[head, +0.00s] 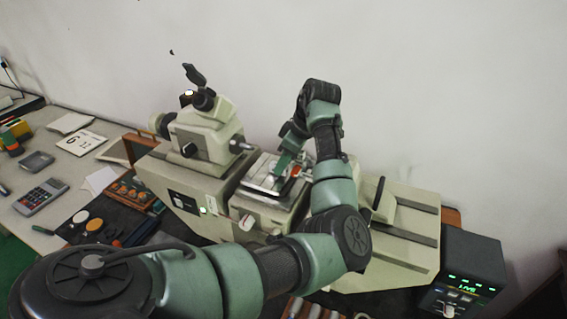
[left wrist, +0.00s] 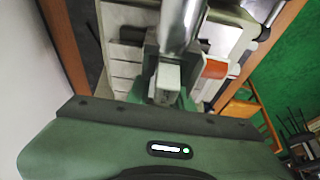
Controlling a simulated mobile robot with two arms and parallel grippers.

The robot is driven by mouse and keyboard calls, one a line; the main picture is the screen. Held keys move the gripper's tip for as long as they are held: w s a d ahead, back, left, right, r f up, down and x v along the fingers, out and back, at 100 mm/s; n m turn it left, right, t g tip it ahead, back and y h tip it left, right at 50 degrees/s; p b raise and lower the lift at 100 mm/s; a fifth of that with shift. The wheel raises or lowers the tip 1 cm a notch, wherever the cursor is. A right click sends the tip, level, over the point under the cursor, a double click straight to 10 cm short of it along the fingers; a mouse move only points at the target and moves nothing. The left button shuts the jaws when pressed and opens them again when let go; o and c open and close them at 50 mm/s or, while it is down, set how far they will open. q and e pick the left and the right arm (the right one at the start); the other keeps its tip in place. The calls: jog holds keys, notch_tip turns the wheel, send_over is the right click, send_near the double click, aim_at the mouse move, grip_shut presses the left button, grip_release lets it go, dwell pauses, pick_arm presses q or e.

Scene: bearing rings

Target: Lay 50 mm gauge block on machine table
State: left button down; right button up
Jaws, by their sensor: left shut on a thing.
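My left gripper (head: 285,162) is above the machine table (head: 258,187), in the middle of the measuring machine. In the left wrist view my left gripper (left wrist: 165,85) is shut on a small light grey block (left wrist: 167,76), which looks like the 50 mm gauge block. The pale, slotted machine table (left wrist: 124,70) lies beyond the fingers. I cannot tell whether the block touches it. In the head view the block is too small and hidden to make out. My right gripper is not in view.
A shiny metal cylinder (left wrist: 182,25) stands close to the held block. An orange-red part (left wrist: 215,69) is just right of the fingers. The machine's headstock (head: 203,135) is left of the table. A display box (head: 466,272) stands at right, a calculator (head: 42,196) at left.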

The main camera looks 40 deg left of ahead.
pick_arm(q)
jog(key=shift+f, duration=0.25)
dwell(0.5)
jog(key=c, duration=1.2)
grip_release()
jog(key=shift+o, duration=0.2)
jog(key=shift+r, duration=4.25)
jog(key=shift+f, duration=0.1)
